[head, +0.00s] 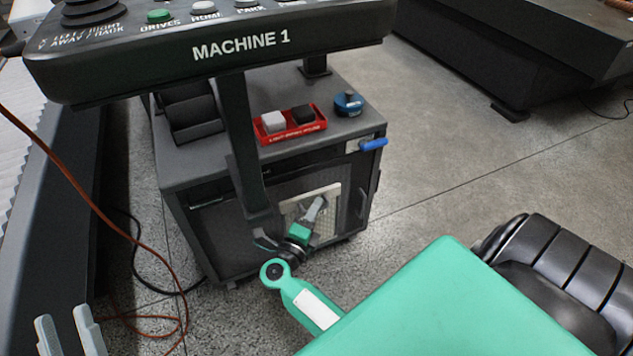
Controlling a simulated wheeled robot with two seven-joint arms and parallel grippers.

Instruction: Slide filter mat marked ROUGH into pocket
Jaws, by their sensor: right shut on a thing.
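A cream filter mat (328,223) with a fine grid stands upright against the front of the dark grey cabinet, low on its right side. No ROUGH mark can be read on it. My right gripper (316,207) is shut on the mat, with a grey finger lying across its face. I cannot tell how far the mat sits inside a pocket; the dark framed front panel (225,222) around it is partly hidden by a post and my gripper. My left gripper (69,334) is at the bottom left corner, fingers apart and empty, far from the mat.
The MACHINE 1 control panel (240,42) and its post overhang the cabinet (225,165). A red tray (290,136) with two blocks and a blue knob-like item (348,103) are on top. An orange cable (85,195) hangs at left.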

